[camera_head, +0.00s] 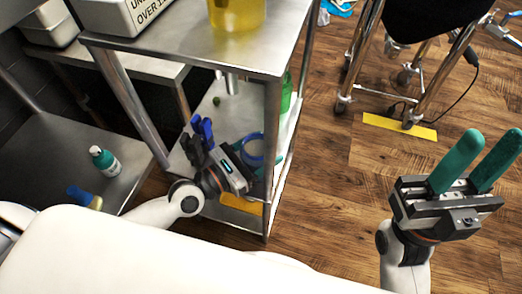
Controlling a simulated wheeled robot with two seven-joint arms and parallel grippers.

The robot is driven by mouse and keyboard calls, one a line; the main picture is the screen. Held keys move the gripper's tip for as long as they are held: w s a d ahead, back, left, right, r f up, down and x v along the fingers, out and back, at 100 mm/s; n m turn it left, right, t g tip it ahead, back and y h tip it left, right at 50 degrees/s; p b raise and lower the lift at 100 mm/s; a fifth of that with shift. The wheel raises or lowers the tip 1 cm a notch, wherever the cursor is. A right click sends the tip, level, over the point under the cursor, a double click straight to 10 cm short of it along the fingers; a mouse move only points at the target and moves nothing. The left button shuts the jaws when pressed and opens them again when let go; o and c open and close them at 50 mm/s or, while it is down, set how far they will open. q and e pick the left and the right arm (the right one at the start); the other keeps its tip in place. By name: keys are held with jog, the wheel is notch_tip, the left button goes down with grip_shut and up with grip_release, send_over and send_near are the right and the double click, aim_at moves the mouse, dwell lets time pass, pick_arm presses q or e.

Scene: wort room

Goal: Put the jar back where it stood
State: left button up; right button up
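A clear vessel of yellow liquid (237,14) stands on the steel cart's top (205,45), cut off by the upper edge. I cannot tell whether it is the jar. My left gripper (256,154) is low at the cart's lower shelf, partly behind the front post.
A cart post (271,150) stands close to my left gripper. A teal bottle (105,161) stands on a low steel shelf at left. A wheeled stand (370,60) is at the back right, with wooden floor before it.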

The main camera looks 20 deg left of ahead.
pick_arm(q)
jog(key=o, duration=0.8)
jog(key=shift+f, duration=0.2)
jog(key=shift+c, duration=0.2)
jog(key=shift+o, duration=0.8)
jog(key=shift+r, duration=0.1)
